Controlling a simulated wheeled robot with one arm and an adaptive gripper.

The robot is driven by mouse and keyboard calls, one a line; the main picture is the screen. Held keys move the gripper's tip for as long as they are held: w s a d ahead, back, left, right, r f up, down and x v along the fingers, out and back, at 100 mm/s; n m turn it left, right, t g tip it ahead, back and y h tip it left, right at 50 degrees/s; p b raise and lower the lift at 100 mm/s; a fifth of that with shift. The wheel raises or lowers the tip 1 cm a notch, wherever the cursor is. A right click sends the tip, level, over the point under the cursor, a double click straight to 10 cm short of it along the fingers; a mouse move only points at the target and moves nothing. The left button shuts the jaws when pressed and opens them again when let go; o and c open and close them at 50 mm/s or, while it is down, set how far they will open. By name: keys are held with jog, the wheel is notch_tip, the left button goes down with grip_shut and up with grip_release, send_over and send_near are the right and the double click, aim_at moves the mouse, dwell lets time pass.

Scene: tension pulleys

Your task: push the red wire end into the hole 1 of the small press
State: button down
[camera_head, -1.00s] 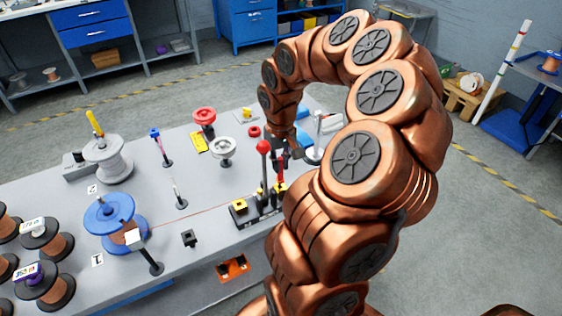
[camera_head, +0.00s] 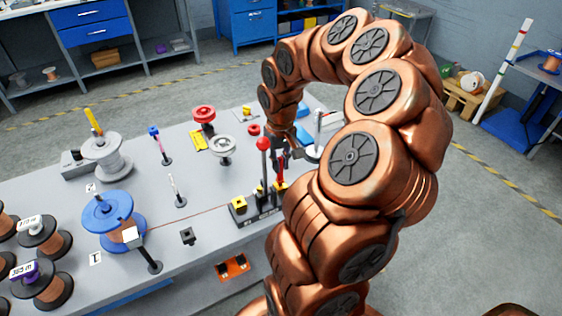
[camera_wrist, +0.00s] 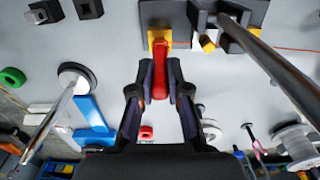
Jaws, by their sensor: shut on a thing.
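The small press (camera_head: 246,219) is a dark base with yellow blocks and a tall red-knobbed lever (camera_head: 263,145), near the front edge of the table. It also shows at the top of the wrist view (camera_wrist: 168,12). The red wire end (camera_wrist: 160,72) is a red elongated piece between my fingertips. My gripper (camera_wrist: 159,88) is shut on it, and it also shows in the head view (camera_head: 284,154). The red piece's far tip overlaps a yellow block (camera_wrist: 153,36) of the press; I cannot tell whether it is inserted. Hole 1 is hidden.
A thin copper wire (camera_head: 190,217) runs from the blue spool (camera_head: 108,213) to the press. The press's lever (camera_wrist: 275,68) crosses the wrist view's upper right. A small black block (camera_head: 188,236), thin posts and a grey wheel (camera_head: 223,148) stand nearby. The table between them is partly clear.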

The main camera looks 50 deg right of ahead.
jog(key=shift+f+b, duration=0.5)
jog(key=shift+f, duration=0.05)
dwell(0.8)
dwell(0.3)
jog(key=c, duration=1.1)
grip_release()
jog(key=shift+o, duration=0.2)
jog(key=o, duration=0.3)
jog(key=shift+o, duration=0.2)
jog(key=shift+r, duration=0.15)
jog(key=shift+r+p, duration=0.95)
jog(key=shift+r, duration=2.45)
